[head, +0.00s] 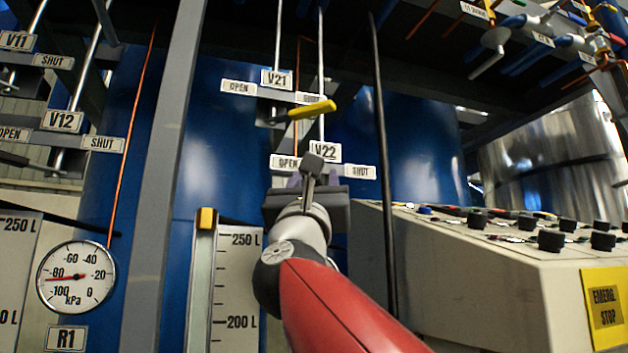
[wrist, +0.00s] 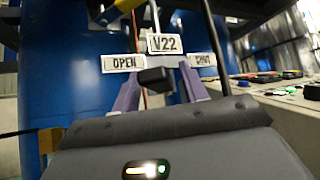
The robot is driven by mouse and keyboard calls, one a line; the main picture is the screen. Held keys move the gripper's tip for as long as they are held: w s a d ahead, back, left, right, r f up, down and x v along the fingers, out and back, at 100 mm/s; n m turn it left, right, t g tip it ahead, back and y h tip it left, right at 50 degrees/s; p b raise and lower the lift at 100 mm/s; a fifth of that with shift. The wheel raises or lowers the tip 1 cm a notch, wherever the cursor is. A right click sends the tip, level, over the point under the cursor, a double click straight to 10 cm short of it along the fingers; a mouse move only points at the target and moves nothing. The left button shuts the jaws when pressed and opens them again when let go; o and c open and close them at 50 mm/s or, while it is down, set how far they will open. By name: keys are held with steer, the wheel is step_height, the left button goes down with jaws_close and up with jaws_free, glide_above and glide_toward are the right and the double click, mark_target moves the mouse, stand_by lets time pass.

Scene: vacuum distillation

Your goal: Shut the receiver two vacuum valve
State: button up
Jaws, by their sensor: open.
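The V22 label (head: 325,152) hangs between an OPEN plate (head: 284,163) on the left and a SHUT plate (head: 359,172) on the right. My gripper (head: 312,182) is just below it, facing the valve. In the wrist view its two purple fingers (wrist: 160,92) are apart. A dark block (wrist: 155,80), seemingly the V22 handle's end seen nearly head-on, shows between them; I cannot tell whether they touch it. The V21 label (head: 277,79) is above, with a yellow handle (head: 312,110) pointing right beneath its SHUT plate. The V22 valve body is mostly hidden.
A beige control console (head: 480,265) with black knobs stands close on the right. A black vertical pipe (head: 383,150) and a grey post (head: 165,180) flank the valves. A level scale (head: 236,290) is lower left of my gripper. Blue tanks (head: 225,140) stand behind.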

steer(key=shift+c, duration=0.2)
jaws_close()
steer(key=shift+d+f+y, duration=0.1)
steer(key=shift+y, duration=0.2)
